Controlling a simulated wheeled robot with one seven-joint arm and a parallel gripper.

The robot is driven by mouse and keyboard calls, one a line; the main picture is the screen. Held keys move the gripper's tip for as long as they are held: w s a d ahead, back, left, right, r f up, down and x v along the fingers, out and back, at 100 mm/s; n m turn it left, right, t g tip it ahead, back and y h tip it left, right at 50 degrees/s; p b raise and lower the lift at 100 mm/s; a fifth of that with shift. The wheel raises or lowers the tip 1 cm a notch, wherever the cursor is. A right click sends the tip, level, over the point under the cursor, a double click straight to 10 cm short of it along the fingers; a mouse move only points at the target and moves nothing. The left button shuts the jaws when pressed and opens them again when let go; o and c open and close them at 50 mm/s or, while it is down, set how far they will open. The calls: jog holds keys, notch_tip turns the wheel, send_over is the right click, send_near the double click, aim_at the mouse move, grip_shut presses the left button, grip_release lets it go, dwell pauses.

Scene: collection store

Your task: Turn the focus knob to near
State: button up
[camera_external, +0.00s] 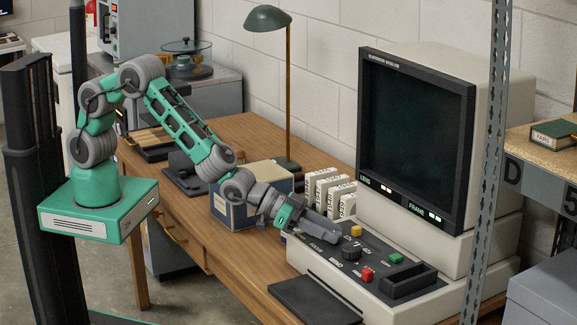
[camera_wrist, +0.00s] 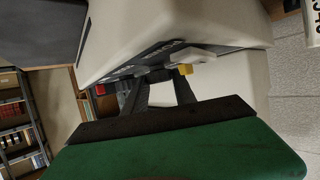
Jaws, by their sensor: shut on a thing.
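The microfilm reader (camera_external: 415,140) has a dark screen and a sloping black control panel (camera_external: 372,272). My gripper (camera_external: 334,239) reaches down to the panel's far left part, by white lettering that seems to read FOCUS. The fingers are shut on the focus knob there, which they almost wholly hide; its pointer and setting cannot be read. In the wrist view the two dark fingers of my gripper (camera_wrist: 158,80) reach to the panel edge, and the knob between them is not clear.
Close to the fingers are a yellow button (camera_external: 356,231), a black wind knob (camera_external: 351,253), a green button (camera_external: 396,258) and a red button (camera_external: 367,274). White boxes (camera_external: 325,188) and a blue-white box (camera_external: 240,209) stand behind. A metal shelf post (camera_external: 490,160) is at right.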

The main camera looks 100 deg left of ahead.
jog(key=shift+d+f+n+y+b, duration=0.2)
jog(key=shift+f+n+y+b, duration=0.15)
jog(key=shift+b, duration=0.7)
grip_shut()
jog(key=y+b, duration=0.1)
jog(key=b, duration=0.1)
jog(key=n+y+b, duration=0.1)
jog(key=b, duration=0.1)
jog(key=shift+w+d+f+n, duration=0.1)
jog(key=shift+d+f+n, duration=0.05)
jog(key=shift+f+n, duration=0.1)
jog(key=n+y+b, duration=0.1)
jog(key=y+b, duration=0.1)
jog(key=b, duration=0.1)
jog(key=shift+r+n+g, duration=0.2)
jog(key=shift+n+g, duration=0.2)
jog(key=shift+r+n+y+b, duration=0.35)
jog(key=shift+n+y+b, duration=0.05)
jog(key=shift+n+y, duration=0.15)
jog(key=shift+r+g, duration=0.1)
jog(key=shift+g, duration=0.2)
jog(key=o, duration=1.1)
grip_release()
